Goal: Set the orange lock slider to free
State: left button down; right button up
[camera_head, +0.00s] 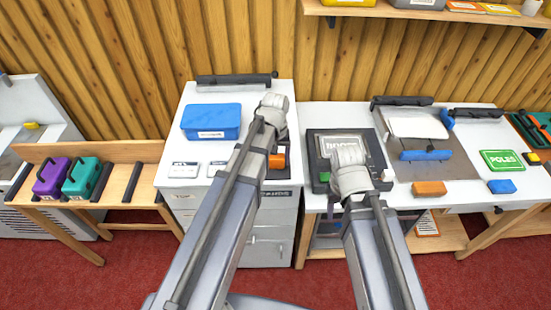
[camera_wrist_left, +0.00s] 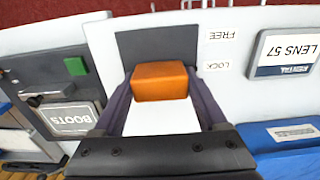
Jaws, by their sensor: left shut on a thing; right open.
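The orange lock slider (camera_wrist_left: 161,82) sits on a dark plate (camera_wrist_left: 155,45) between the fingers of my left gripper (camera_wrist_left: 160,92), which is shut on it. In the left wrist view the printed words FREE and LOCK appear upside down to the right of the plate. The slider is nearest the LOCK word; FREE is further up the picture. In the head view the orange slider (camera_head: 277,161) shows beside my left arm, which hides part of the plate. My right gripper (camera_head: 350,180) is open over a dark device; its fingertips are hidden.
A blue box (camera_head: 211,121) and small label plates (camera_head: 184,170) lie on the white cabinet. The dark device (camera_head: 320,145) stands to the right. Further right are a tray, an orange block (camera_head: 429,188) and a green POLES sign (camera_head: 502,160).

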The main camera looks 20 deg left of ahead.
pick_arm(q)
jog(key=shift+s, duration=0.1)
jog(key=s, duration=0.2)
jog(key=s+d, duration=0.1)
jog(key=s, duration=0.1)
jog(key=shift+s+d, duration=0.15)
jog(key=shift+s, duration=0.05)
jog(key=shift+w, duration=0.1)
grip_release()
notch_tip(320, 180, up, 8)
jog(key=p, duration=0.7)
jog(key=shift+p, duration=0.4)
jog(key=shift+f, duration=0.15)
